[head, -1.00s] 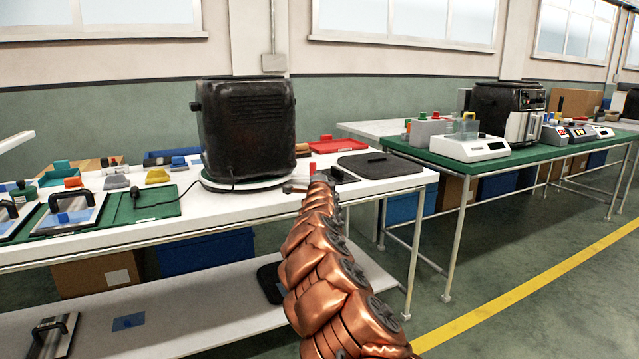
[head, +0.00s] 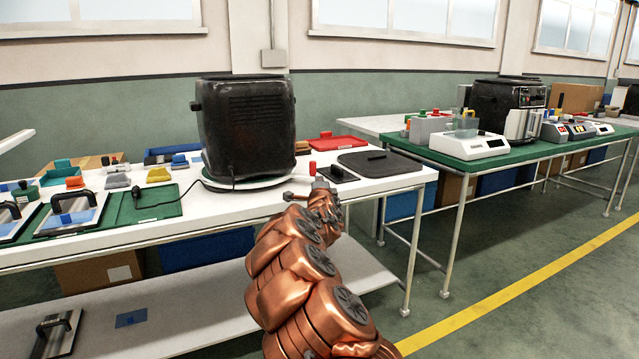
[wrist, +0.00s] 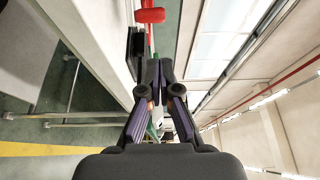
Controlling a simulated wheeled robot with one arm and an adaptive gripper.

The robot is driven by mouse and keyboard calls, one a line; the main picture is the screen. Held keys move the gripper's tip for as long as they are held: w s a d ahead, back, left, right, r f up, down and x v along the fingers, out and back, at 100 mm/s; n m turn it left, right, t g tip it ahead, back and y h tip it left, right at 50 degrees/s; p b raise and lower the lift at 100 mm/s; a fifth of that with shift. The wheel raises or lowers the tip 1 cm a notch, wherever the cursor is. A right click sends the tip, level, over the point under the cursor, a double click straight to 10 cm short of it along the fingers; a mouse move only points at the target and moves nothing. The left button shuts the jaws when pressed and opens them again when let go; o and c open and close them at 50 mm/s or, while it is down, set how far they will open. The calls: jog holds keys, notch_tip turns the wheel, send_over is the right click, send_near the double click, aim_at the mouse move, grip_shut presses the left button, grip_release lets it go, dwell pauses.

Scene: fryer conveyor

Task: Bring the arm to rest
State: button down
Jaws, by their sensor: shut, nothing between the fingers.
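My copper-coloured arm (head: 300,275) reaches up from the bottom of the head view toward the front edge of the white table. In the head view the fingers at its end are small and partly hidden by the arm. In the wrist view my gripper (wrist: 159,75) shows its two dark fingers with the tips together and nothing between them. Beyond the fingertips in the wrist view are a red knob (wrist: 150,15) and a dark block at the edge of the white table.
The white table (head: 370,188) carries a black fryer (head: 247,130), a black lid (head: 380,163), a red tray (head: 337,141) and a green mat (head: 150,205). A green-topped table (head: 440,158) with a scale (head: 470,145) stands to the right. The floor at right is clear.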

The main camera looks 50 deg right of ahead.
jog(key=shift+s+a, duration=0.1)
dwell(0.3)
jog(key=s+a+r+n+g+y+p, duration=0.1)
jog(key=s+a+r+n+g+p, duration=0.25)
jog(key=a+r+p, duration=0.45)
jog(key=s+a+r+n+g+y+p, duration=0.1)
jog(key=s+a+r+n+y+p, duration=0.15)
jog(key=a, duration=0.65)
jog(key=s+a+r+n+g+y+p, duration=0.1)
jog(key=s+a+n+g+y+p, duration=0.15)
jog(key=a, duration=0.55)
jog(key=s+a+n+y+p, duration=0.2)
jog(key=s+a+n+p, duration=0.1)
jog(key=a, duration=0.5)
jog(key=s+a+n+y+p, duration=0.1)
jog(key=s+a+n+p, duration=0.25)
jog(key=a, duration=0.45)
jog(key=s+a+n+g+y+p, duration=0.5)
jog(key=s+a+n, duration=0.8)
jog(key=s+a, duration=0.8)
jog(key=shift+r+g+p, duration=0.2)
jog(key=shift+g+p, duration=0.4)
jog(key=shift+p, duration=0.3)
